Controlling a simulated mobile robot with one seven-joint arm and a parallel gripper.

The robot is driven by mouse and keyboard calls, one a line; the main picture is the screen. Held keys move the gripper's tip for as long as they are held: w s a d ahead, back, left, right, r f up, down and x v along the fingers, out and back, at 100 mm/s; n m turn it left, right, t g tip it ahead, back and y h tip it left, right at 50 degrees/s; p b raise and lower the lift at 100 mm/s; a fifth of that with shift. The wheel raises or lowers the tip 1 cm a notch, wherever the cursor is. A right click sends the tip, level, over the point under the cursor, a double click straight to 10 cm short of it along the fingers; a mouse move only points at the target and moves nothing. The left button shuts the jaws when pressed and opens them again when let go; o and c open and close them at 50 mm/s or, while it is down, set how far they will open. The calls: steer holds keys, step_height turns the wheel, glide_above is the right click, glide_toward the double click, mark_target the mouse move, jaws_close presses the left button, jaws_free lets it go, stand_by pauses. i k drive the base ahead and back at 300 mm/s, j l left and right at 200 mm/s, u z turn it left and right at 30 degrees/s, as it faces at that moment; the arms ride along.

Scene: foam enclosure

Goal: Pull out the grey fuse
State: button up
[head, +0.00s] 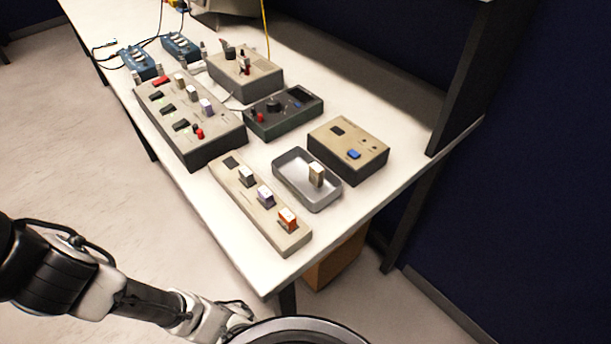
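A fuse strip (236,190), a long beige block, lies along the near edge of the table. It has an empty-looking dark socket at its far end, then a grey-white fuse (246,177), a purple fuse (265,196) and an orange fuse (287,218), all standing upright. The grey-white one best matches the grey fuse. A beige-grey fuse (316,174) stands in a grey metal tray (325,203) to the right. My arm reaches in from the lower left, below the table edge, apart from the fuses. My gripper's fingers are not visible.
A larger beige box (208,140) with fuses, dark sockets and a red knob stands behind the strip. A dark green meter (284,115), a beige box with a blue button (347,152) and another beige box (247,76) stand nearby. A dark upright post (466,85) rises at the right.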

mark_target(246, 176)
steer(key=k+j+z, duration=0.1)
steer(key=j+z, duration=0.2)
steer(key=k+j+z, duration=0.1)
steer(key=j+z, duration=0.15)
steer(key=j, duration=0.2)
steer(key=k+j+z, duration=0.15)
steer(key=j+z, duration=0.15)
steer(key=k+j+z, duration=0.3)
steer(key=i+j, duration=0.1)
